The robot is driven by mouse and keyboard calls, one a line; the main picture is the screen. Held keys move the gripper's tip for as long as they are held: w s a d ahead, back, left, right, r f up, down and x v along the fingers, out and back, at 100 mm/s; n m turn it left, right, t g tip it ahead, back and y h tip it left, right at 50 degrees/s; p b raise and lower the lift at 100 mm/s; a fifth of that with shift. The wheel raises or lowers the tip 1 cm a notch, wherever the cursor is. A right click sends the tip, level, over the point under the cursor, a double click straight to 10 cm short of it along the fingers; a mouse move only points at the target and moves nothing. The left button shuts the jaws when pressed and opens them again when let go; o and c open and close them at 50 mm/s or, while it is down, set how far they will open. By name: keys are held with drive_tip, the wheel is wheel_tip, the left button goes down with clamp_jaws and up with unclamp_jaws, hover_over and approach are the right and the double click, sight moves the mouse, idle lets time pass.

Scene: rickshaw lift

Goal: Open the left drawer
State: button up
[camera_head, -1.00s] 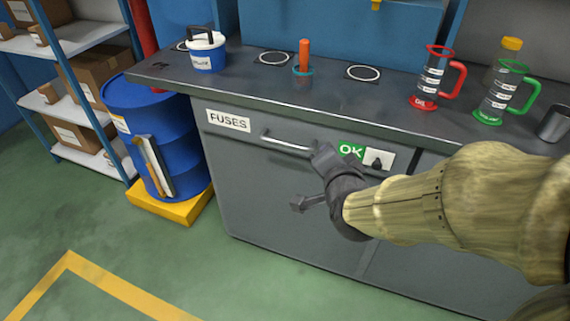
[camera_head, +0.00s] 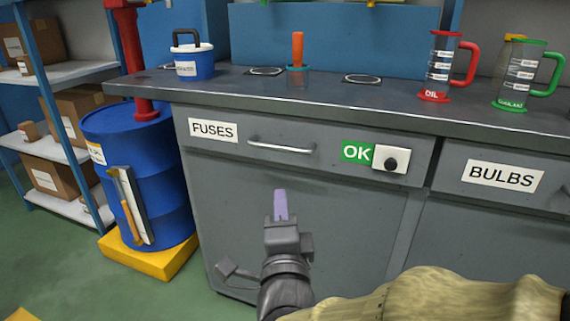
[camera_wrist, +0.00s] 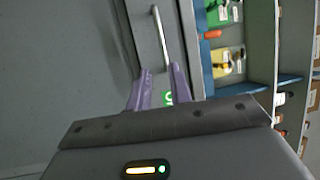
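The left drawer (camera_head: 235,148), labelled FUSES, is in the grey workbench and looks shut. Its silver bar handle (camera_head: 281,147) is left of the green OK label (camera_head: 357,152). In the head view my gripper (camera_head: 281,195) is below the handle, apart from it, fingers pointing up. In the wrist view my gripper (camera_wrist: 162,70) shows two purple fingers spread with a gap, holding nothing. The handle (camera_wrist: 161,38) lies beyond the fingertips, in line with the gap. The exact distance to the handle is hard to tell.
A black knob (camera_head: 391,161) is right of the OK label. The BULBS drawer (camera_head: 503,178) is further right. A blue barrel (camera_head: 140,170) stands left of the bench on a yellow base. Jugs and a blue tub (camera_head: 192,62) stand on the worktop (camera_head: 330,98).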

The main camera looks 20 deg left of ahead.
sight(278, 148)
drive_tip(key=shift+r+p, duration=0.15)
drive_tip(key=shift+p, duration=0.2)
drive_tip(key=p+x, duration=0.2)
drive_tip(key=p, duration=0.5)
drive_tip(key=shift+w+r, duration=0.2)
drive_tip(key=p, duration=0.3)
drive_tip(key=shift+w+a+p, duration=0.15)
drive_tip(key=shift+w+p, duration=0.05)
drive_tip(key=shift+p, duration=0.15)
drive_tip(key=p+x, duration=0.1)
drive_tip(key=x, duration=1.3)
drive_tip(key=shift+w+a+f+p, duration=0.15)
drive_tip(key=shift+w+p, duration=0.1)
drive_tip(key=shift+p, duration=0.15)
clamp_jaws()
